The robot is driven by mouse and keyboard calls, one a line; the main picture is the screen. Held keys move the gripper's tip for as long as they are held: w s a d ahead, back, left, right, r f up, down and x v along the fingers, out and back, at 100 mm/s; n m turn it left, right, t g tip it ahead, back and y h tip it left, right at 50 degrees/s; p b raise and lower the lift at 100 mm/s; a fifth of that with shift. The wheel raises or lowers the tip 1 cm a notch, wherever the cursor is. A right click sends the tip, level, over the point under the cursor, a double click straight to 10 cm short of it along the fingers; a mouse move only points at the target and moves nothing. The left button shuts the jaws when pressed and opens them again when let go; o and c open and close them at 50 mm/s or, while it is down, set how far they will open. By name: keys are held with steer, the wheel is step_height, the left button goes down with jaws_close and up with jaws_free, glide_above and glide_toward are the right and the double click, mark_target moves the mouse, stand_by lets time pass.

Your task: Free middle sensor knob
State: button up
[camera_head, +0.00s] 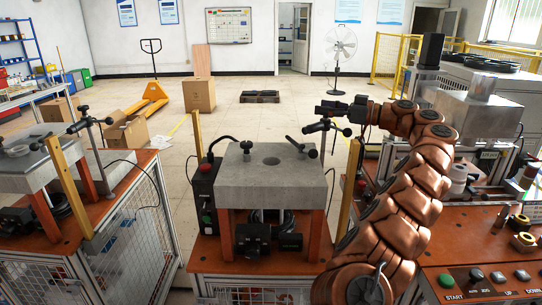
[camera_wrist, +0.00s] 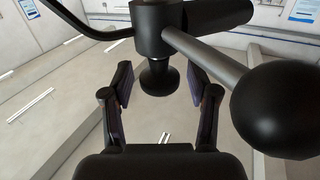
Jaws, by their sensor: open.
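The middle heater (camera_head: 270,180) has a thick grey slab top on orange legs. A sensor stand at its right back carries a dark clamp and bar (camera_head: 320,127) with small round knobs. My gripper (camera_head: 328,108) is at this clamp, its fingers small and dark in the head view. In the wrist view a black flared knob (camera_wrist: 158,78) hangs below a dark clamp body (camera_wrist: 156,28). My open gripper (camera_wrist: 163,95) has one finger on each side of this knob, with a visible gap on both sides. A grey rod runs to a large black ball (camera_wrist: 285,110) at the right.
A second heater (camera_head: 40,165) with its own stand is at the left. A control panel (camera_head: 480,283) with buttons and a machine block (camera_head: 470,112) are at the right, near my arm. Yellow posts (camera_head: 348,195) flank the middle heater. The floor behind is mostly free.

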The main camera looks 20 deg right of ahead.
steer(key=shift+d+m+t+h+b, duration=0.1)
steer(key=shift+m+t+h+b, duration=1.2)
steer(key=shift+b, duration=2.15)
steer(key=shift+r+m+h, duration=0.2)
steer(key=shift+m+h, duration=0.1)
steer(key=shift+h, duration=0.4)
steer(key=shift+t+h, duration=0.3)
steer(key=shift+s+m+h, duration=0.15)
steer(key=shift+m+h, duration=0.25)
steer(key=shift+m, duration=0.1)
